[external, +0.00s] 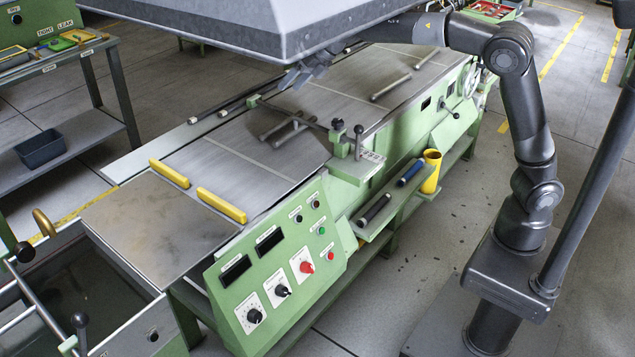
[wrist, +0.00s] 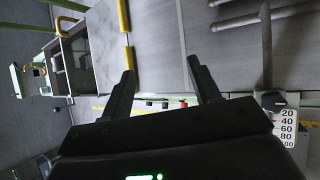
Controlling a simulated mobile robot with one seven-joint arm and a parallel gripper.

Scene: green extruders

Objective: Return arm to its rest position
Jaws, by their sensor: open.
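My gripper (external: 306,74) hangs above the grey bed of the green machine (external: 300,258), just under the grey overhead hood in the external view. In the wrist view my gripper (wrist: 164,78) shows two black fingers spread well apart with nothing between them. The machine's grey bed (wrist: 160,45) lies below the fingers. My arm (external: 512,50) reaches from its base at the right, up and then across to the left behind the hood. Part of the arm near the wrist is hidden by the hood.
The grey hood (external: 240,20) hangs close over my gripper. Two yellow bars (external: 221,205) and several grey rods (external: 291,133) lie on the bed. A yellow cup (external: 431,171) stands on the side shelf. Open floor lies right of the machine.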

